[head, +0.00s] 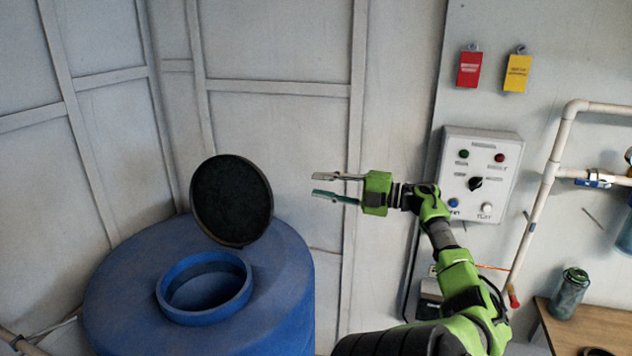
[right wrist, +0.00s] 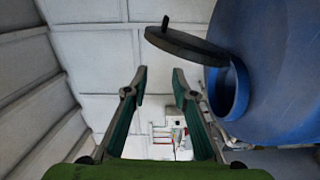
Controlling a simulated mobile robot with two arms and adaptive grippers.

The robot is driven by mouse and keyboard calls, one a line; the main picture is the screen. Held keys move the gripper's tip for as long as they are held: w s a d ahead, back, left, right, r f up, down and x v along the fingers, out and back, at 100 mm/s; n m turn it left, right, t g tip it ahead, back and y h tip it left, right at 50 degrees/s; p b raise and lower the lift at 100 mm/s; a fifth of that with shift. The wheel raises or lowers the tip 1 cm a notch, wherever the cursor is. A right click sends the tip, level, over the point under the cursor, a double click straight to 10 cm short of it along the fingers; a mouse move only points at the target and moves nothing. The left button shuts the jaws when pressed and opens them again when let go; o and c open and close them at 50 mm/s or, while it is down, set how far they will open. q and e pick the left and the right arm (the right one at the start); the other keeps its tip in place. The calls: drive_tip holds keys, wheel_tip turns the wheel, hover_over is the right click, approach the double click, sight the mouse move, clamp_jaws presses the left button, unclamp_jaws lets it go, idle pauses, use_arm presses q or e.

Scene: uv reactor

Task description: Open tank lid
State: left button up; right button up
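The blue tank (head: 110,290) stands at the lower left in the head view, with a round raised opening (head: 205,288) on top. Its black round lid (head: 232,200) stands tilted up behind the opening, so the opening is uncovered. In the right wrist view the lid (right wrist: 188,45) juts out above the opening rim (right wrist: 235,90) of the blue tank (right wrist: 290,70). My right gripper (head: 322,185) is to the right of the lid, apart from it, with its fingers spread and nothing between them. It also shows in the right wrist view (right wrist: 158,80). My left gripper is not in view.
A control box (head: 480,175) with buttons and a knob is on the wall at right, near my right arm. White pipes (head: 540,200) run beside it. A wooden table (head: 590,325) with a green jar (head: 568,293) stands at lower right. Free space lies between lid and right gripper.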

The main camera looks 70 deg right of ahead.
drive_tip(key=s, duration=0.2)
drive_tip(key=shift+s+d, duration=0.1)
drive_tip(key=shift+s, duration=0.25)
idle(0.4)
